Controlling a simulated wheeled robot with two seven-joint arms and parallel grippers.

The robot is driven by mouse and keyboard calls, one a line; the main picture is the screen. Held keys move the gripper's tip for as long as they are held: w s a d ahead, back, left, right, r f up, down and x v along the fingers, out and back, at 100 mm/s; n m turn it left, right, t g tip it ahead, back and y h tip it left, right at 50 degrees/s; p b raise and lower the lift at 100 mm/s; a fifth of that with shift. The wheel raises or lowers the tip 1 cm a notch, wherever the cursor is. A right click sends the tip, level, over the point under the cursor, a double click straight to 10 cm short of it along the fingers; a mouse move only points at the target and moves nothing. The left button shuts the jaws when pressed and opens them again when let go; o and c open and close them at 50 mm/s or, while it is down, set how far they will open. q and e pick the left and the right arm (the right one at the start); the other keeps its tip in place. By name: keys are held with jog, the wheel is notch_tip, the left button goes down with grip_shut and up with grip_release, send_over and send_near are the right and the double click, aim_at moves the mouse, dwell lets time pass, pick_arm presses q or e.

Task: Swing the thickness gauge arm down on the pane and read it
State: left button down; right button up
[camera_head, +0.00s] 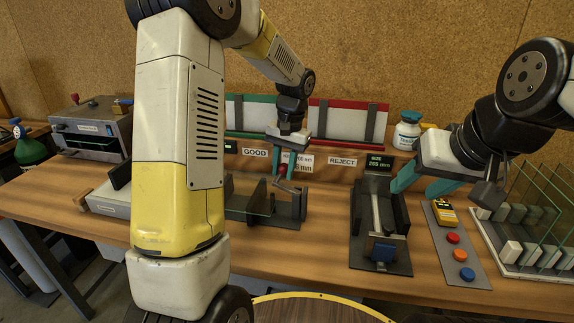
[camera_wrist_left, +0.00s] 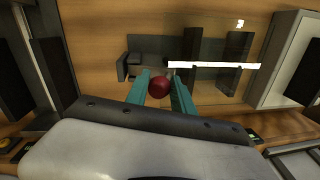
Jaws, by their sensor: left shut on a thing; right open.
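The gauge arm's dark red ball knob (camera_wrist_left: 159,86) sits between the teal fingers of my left gripper (camera_wrist_left: 160,90), which is shut on it. In the head view the left gripper (camera_head: 285,160) hangs from above over the dark gauge stand (camera_head: 290,205), with the red knob (camera_head: 281,170) at its fingertips. The greenish glass pane (camera_head: 259,197) shows at the stand, thin and hard to make out. A readout behind it is partly hidden by my gripper; only "mm" is clear. My right gripper (camera_head: 422,182) is open and empty beside the "265 mm" display (camera_head: 378,162).
GOOD and REJECT racks (camera_head: 345,118) stand at the back. A dark measuring fixture (camera_head: 381,240) is right of centre. A panel of coloured buttons (camera_head: 459,255) and a rack of glass panes (camera_head: 530,220) lie at right. My left arm hides part of the bench.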

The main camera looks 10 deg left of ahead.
pick_arm(q)
jog(key=shift+d, duration=0.2)
jog(key=c, duration=1.1)
grip_release()
jog(key=shift+w+d+r, duration=0.1)
jog(key=shift+d+r, duration=0.05)
jog(key=shift+r, duration=1.15)
jog(key=shift+s+d+r, duration=0.1)
jog(key=shift+d+r, duration=0.05)
jog(key=shift+r, duration=1.15)
jog(key=shift+w+d+r, duration=0.1)
jog(key=shift+d+r, duration=0.05)
jog(key=shift+r, duration=1.15)
